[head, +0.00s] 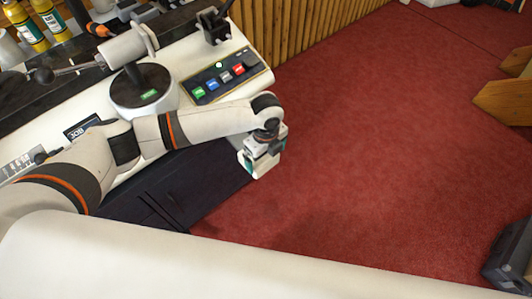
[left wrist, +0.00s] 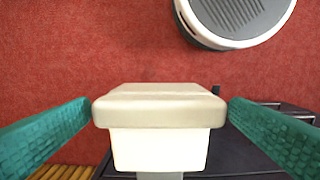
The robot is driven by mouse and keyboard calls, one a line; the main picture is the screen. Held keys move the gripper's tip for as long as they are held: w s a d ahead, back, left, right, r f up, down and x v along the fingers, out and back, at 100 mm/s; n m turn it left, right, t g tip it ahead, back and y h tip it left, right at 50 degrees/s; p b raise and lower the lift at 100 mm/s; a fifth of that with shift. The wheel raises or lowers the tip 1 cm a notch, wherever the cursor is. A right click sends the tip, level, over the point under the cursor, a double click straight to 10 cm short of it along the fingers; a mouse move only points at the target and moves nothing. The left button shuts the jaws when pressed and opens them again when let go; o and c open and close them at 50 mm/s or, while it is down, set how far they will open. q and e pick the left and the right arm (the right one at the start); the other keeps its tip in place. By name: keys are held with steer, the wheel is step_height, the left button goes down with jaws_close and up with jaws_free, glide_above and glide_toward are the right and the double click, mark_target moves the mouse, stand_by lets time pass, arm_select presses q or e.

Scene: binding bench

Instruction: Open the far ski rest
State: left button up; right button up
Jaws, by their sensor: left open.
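My left gripper (head: 262,160) hangs at the right end of the bench, above the red floor. In the left wrist view its two teal fingers (left wrist: 160,130) stand wide apart. A cream block (left wrist: 158,148) on a grey stem lies between them, with a visible gap near each side. It looks like a ski rest, but the head view mostly hides it behind the gripper, and I cannot tell how far it is folded out. A black bracket (head: 215,28) stands at the bench's far corner. My right gripper is not in view.
The bench (head: 228,68) carries a panel with coloured buttons (head: 222,77), a clamp device on a round dark base (head: 140,88) and yellow bottles (head: 27,28). A dark cabinet (head: 205,185) is below. Slatted wood (head: 285,35) lines the back. Red carpet (head: 380,130) lies open to the right.

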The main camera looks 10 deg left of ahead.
arm_select(q)
step_height(320, 180, up, 12)
steer(key=shift+p, duration=0.45)
stand_by(0.4)
